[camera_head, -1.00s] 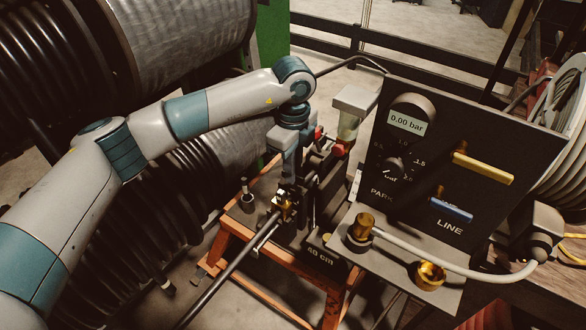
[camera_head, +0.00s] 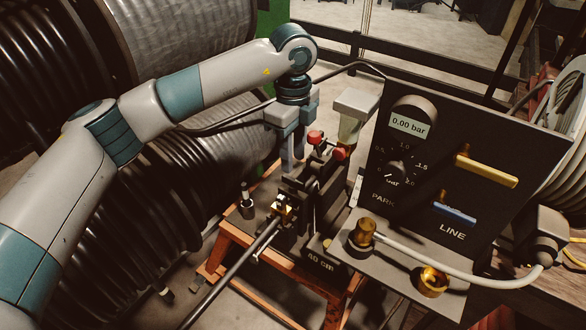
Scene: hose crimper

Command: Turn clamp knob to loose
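My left gripper (camera_head: 292,160) hangs point-down over the crimping stand, left of the panel. Its two fingers look spread with nothing between them. Below it is a brass-coloured fitting (camera_head: 283,208) at the end of a dark hose or rod (camera_head: 232,272). Two red knobs show just right of the fingers, an upper one (camera_head: 315,137) and a lower one (camera_head: 338,153). I cannot tell which part is the clamp knob, or its setting; the fingers cover part of the mechanism. My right gripper is not in view.
A dark panel (camera_head: 480,140) with a 0.00 bar display (camera_head: 408,124), a dial (camera_head: 398,172), a yellow lever (camera_head: 486,171) and a blue lever (camera_head: 454,213) stands at right. Large hose reels (camera_head: 195,45) fill the left. A grey hose (camera_head: 450,262) crosses the front shelf.

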